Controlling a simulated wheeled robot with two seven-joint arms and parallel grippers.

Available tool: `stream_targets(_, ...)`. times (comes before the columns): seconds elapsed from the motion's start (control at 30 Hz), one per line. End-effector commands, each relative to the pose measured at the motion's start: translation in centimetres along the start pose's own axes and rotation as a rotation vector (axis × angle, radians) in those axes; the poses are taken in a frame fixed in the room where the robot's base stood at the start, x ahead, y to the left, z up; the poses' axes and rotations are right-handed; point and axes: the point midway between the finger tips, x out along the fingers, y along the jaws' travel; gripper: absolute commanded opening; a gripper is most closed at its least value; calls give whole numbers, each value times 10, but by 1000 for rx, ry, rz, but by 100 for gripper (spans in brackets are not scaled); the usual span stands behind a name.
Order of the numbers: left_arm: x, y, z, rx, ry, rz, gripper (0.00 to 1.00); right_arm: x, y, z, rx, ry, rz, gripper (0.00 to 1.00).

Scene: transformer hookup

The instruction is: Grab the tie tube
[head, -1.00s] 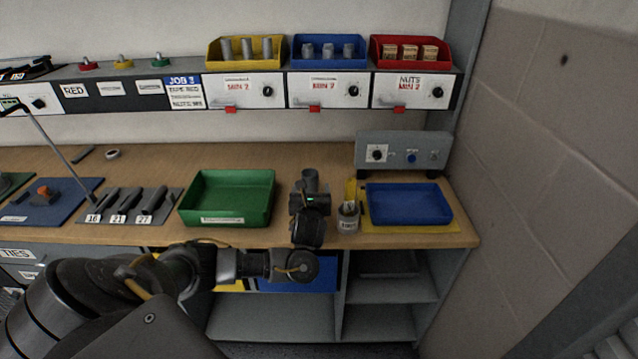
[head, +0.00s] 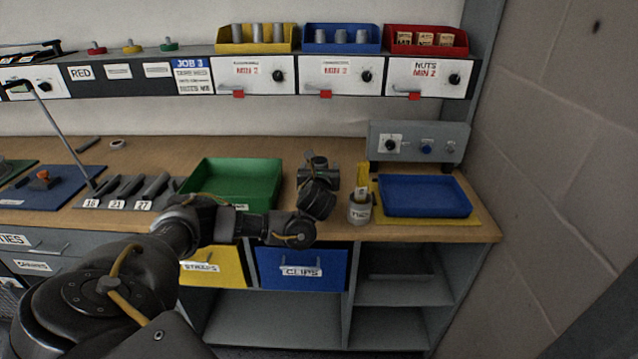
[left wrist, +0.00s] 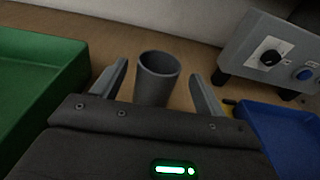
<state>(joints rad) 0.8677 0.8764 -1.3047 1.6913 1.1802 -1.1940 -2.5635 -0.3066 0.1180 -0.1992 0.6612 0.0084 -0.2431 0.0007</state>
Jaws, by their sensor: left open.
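A grey, hollow, open-topped tube (left wrist: 155,85), which I take as the tie tube, stands upright on the bench in the left wrist view. Its lower part is hidden behind my gripper body, and no ties show inside it. My left gripper (left wrist: 158,76) is open, with one finger on each side of the tube and a visible gap at both sides. In the head view my left gripper (head: 318,174) is over the bench between the green bin and the labelled cup, and it largely hides the tube. My right gripper is not in view.
The green bin (head: 272,185) is close on the left. A small labelled cup (head: 360,210) with yellow contents and a blue tray (head: 425,212) on a yellow mat are on the right. A grey control box (head: 418,143) stands behind the tray.

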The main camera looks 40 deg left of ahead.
Motion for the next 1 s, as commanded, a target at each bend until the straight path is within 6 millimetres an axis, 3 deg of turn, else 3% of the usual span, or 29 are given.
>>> stream_targets(0.23, 8, 1, 1, 2, -3, 3, 72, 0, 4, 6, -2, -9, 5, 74)
stream_targets(0.6, 47, 2, -1, 1, -1, 1, 72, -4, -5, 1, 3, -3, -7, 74)
stream_targets(0.9, 52, 2, -2, 1, 0, -1, 72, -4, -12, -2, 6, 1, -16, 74)
stream_targets(1.0, 52, 2, -2, 1, 0, -1, 62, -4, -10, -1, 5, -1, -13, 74)
